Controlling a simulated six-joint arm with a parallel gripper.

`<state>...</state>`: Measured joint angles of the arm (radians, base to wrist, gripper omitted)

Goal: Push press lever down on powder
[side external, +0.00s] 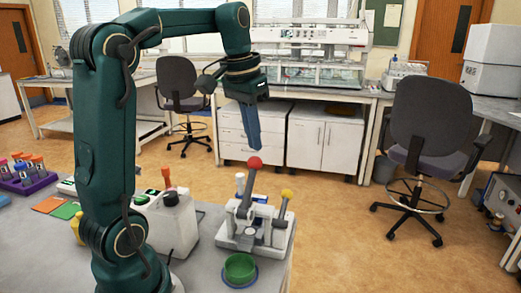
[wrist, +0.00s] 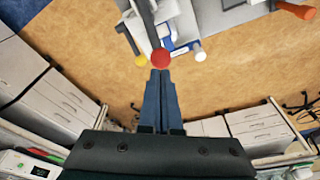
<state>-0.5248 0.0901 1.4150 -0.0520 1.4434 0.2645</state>
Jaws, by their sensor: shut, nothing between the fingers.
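The tablet press (side external: 255,232) is a small white and grey device near the front edge of the bench. Its grey lever (side external: 247,192) stands raised, leaning slightly, and ends in a red ball knob (side external: 255,162). A second, shorter lever carries a yellow knob (side external: 287,194). My gripper (side external: 253,148) points down, shut and empty, with its tips just above the red knob. In the wrist view the tips (wrist: 160,75) appear right beside the red knob (wrist: 161,58); I cannot tell whether they touch. I cannot make out any powder in the press.
A green bowl (side external: 240,268) stands in front of the press. A white container (side external: 170,225) stands left of it, and a purple rack (side external: 28,182) of tubes is at the far left. The space above and right of the press is clear.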

